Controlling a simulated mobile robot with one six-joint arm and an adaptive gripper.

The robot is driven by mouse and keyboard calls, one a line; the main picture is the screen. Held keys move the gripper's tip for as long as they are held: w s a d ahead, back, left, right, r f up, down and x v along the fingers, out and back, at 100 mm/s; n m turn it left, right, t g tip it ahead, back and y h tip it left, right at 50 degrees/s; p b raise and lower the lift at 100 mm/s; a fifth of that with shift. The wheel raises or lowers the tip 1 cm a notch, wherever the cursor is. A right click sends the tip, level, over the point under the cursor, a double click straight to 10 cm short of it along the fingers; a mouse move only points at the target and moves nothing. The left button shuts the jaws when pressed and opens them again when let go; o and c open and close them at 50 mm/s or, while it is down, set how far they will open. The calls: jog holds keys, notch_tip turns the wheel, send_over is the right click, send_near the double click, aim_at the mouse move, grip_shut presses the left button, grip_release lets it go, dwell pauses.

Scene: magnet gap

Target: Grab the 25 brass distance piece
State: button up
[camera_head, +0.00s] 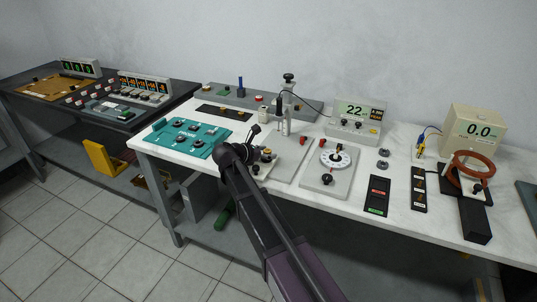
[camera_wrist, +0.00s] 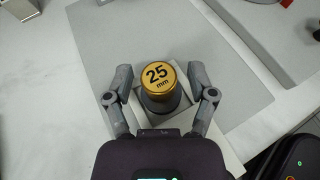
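The 25 brass distance piece (camera_wrist: 158,74) stands upright in the wrist view, its gold top marked "25 mm" facing the camera. Its darker side drops to a pale plate (camera_wrist: 212,135) below. My gripper (camera_wrist: 160,82) is open, with one grey finger to the left of the piece and one to the right. A gap shows between each finger and the piece, so it does not look gripped. In the head view my arm reaches over the bench front and largely hides the gripper, near small brass-coloured tops (camera_head: 266,151).
A grey mat (camera_wrist: 105,40) lies around the plate on the white bench (camera_head: 395,225). A dial plate (camera_head: 330,175) stands to the right, a teal board (camera_head: 185,137) to the left. A post (camera_head: 286,118) and a meter reading 22 (camera_head: 356,118) are behind.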

aim_at(267, 151)
grip_shut()
jog(key=shift+r, duration=0.15)
notch_tip(267, 151, up, 4)
jog(key=p, duration=0.3)
jog(key=shift+f+p, duration=0.25)
jog(key=shift+p, duration=0.15)
jog(key=s+a, duration=0.2)
jog(key=s, duration=0.5)
jog(key=s+a+r+p, duration=0.1)
jog(key=s+a, duration=0.2)
jog(key=s, duration=0.5)
jog(key=shift+a+r, duration=0.15)
jog(key=shift+a, duration=0.1)
